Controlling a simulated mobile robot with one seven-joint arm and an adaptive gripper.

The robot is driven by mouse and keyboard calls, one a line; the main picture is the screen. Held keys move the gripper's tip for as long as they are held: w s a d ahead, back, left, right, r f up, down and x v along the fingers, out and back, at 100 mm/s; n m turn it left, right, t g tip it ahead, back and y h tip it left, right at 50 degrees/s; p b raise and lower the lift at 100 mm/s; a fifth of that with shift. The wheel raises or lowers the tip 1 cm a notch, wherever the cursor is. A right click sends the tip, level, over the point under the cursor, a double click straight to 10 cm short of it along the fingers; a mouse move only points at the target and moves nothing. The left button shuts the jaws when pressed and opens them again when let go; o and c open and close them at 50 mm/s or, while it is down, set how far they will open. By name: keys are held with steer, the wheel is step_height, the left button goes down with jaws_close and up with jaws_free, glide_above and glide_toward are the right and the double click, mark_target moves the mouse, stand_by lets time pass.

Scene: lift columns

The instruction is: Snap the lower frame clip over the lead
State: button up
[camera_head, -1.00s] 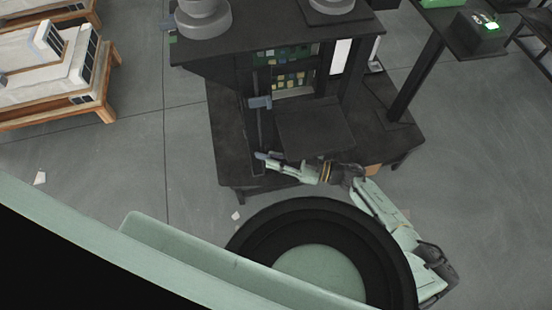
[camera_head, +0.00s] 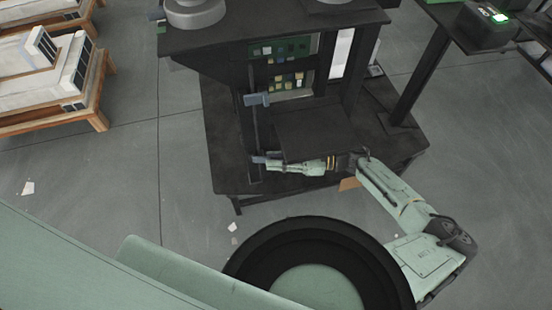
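A dark cabinet frame stands in the upper middle, with a dark vertical line, likely the lead (camera_head: 256,128), along its left side. A blue-grey clip (camera_head: 257,99) sits on the upper part of that line. My gripper (camera_head: 260,160) is low at the left post, at the lower end of the line. A small blue-grey piece shows at its tip; I cannot tell whether this is the lower clip or part of a finger. The fingers are too small to read as open or shut.
Green circuit boards (camera_head: 280,47) show inside the cabinet. A dark flat panel (camera_head: 315,133) juts out just above my forearm. Wooden pallets (camera_head: 60,115) with white units stand at the left. A table with a green-lit box (camera_head: 487,25) is at the upper right. Open floor lies left of the cabinet.

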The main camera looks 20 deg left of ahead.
steer(key=shift+o, duration=1.1)
steer(key=v, duration=0.8)
steer(key=shift+o, duration=0.3)
